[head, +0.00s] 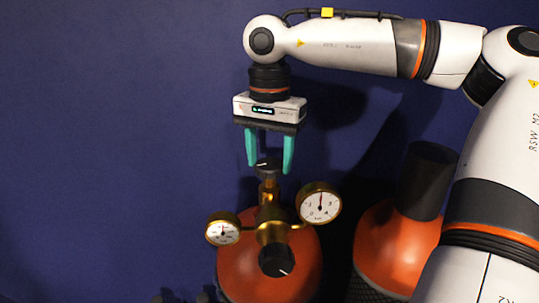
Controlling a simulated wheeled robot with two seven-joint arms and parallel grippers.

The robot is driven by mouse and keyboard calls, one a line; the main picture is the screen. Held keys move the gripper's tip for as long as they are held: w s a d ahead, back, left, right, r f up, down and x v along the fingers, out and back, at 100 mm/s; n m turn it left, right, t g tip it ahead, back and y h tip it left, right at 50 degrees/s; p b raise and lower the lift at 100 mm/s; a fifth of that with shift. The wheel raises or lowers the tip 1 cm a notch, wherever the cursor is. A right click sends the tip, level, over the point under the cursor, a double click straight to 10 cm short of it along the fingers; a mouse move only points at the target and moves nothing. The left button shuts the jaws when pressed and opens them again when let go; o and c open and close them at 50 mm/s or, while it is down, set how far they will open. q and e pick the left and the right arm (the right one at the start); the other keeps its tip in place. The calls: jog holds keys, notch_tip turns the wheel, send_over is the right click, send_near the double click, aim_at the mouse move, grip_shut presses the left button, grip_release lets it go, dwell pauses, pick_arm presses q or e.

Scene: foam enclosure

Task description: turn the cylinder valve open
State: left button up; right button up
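An orange gas cylinder (303,262) stands at the lower centre of the head view. A brass regulator with two round white dials, a left gauge (223,229) and a right gauge (319,204), is mounted on it. A dark valve knob (269,166) sits at the top of the brass stem. A second black knob (276,260) is at the front. My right gripper (269,168) points down from above, its teal fingers apart on either side of the top knob. I cannot tell whether they touch it. My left gripper is out of view.
A second orange cylinder (385,245) with a dark cap (428,180) stands to the right, partly hidden by my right arm. A plain dark blue wall (110,120) is behind. The left side of the view is clear.

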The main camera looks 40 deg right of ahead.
aim_at(269, 163)
jog(key=shift+o, duration=1.3)
jog(key=shift+r+b, duration=0.35)
notch_tip(269, 163, up, 11)
jog(key=b, duration=0.2)
